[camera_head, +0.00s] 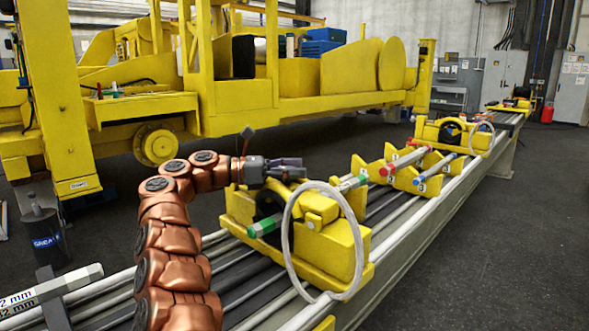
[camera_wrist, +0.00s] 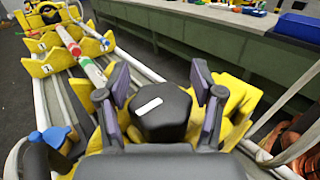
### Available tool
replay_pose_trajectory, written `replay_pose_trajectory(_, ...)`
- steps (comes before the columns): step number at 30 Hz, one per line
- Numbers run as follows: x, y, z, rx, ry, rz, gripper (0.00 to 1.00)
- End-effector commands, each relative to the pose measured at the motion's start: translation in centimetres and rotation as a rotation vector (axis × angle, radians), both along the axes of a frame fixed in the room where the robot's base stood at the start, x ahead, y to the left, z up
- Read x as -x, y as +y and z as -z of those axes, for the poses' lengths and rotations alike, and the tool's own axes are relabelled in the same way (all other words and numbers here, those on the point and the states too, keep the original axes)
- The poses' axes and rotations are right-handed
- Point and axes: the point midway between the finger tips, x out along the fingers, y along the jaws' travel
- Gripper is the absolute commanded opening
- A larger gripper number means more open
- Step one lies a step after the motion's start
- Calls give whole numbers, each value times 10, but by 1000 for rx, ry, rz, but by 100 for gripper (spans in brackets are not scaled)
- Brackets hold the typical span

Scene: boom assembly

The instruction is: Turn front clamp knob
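The front clamp (camera_head: 330,245) is a yellow block on the rail bench, with a green-ended rod running through it. Its knob (camera_wrist: 160,110), black and faceted with a white mark on top, shows in the wrist view. In the head view the knob is hidden or cannot be told apart. My gripper (camera_head: 290,168) reaches over the clamp's far left side. In the wrist view my gripper (camera_wrist: 159,78) has its two purple-padded fingers apart, one on each side of the knob. Narrow gaps seem to show between pads and knob; contact is not clear.
A pale hoop (camera_head: 289,245) stands around the clamp's near side. Yellow V-supports (camera_head: 390,172) hold rods with red and blue ends farther along the bench. A large yellow machine frame (camera_head: 240,105) stands behind. Dark floor (camera_head: 490,240) to the right is clear.

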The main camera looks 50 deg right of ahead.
Motion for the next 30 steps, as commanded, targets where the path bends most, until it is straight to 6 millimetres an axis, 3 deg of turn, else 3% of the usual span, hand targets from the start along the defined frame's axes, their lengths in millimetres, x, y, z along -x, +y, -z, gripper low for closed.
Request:
replay_pose_trajectory(11, 1, -1, -4, -2, -1, 3, 67)
replay_pose_trajectory(30, 2, -1, -67, 1, -2, 5, 67)
